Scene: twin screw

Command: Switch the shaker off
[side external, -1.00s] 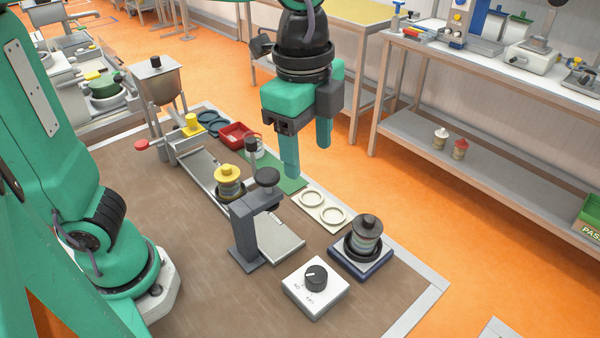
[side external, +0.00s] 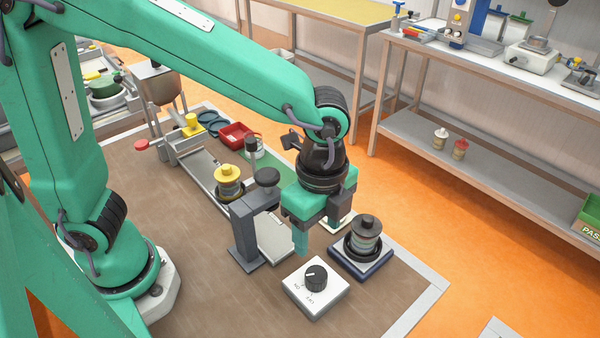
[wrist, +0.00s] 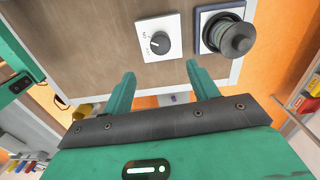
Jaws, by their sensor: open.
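The white switch box (side external: 322,300) sits on the brown bench top with a black knob (side external: 316,277) on it, and ON and OFF lettering beside the knob. The knob has a pale pointer mark; which label it points to is too small to tell. The box (wrist: 174,24) and knob (wrist: 160,43) also show in the wrist view. The shaker (side external: 362,262) has a dark blue base and carries a dark-capped stack, just right of the box. My gripper (side external: 320,236) is open and empty, above and just behind the box. Its fingers (wrist: 160,72) point toward the knob without touching it.
A grey post stand with a black knob (side external: 266,177) stands close left of my gripper. Beyond it are a yellow-capped stack (side external: 228,180) and a red tray (side external: 236,134). The brown bench top (side external: 190,270) is clear to the front left.

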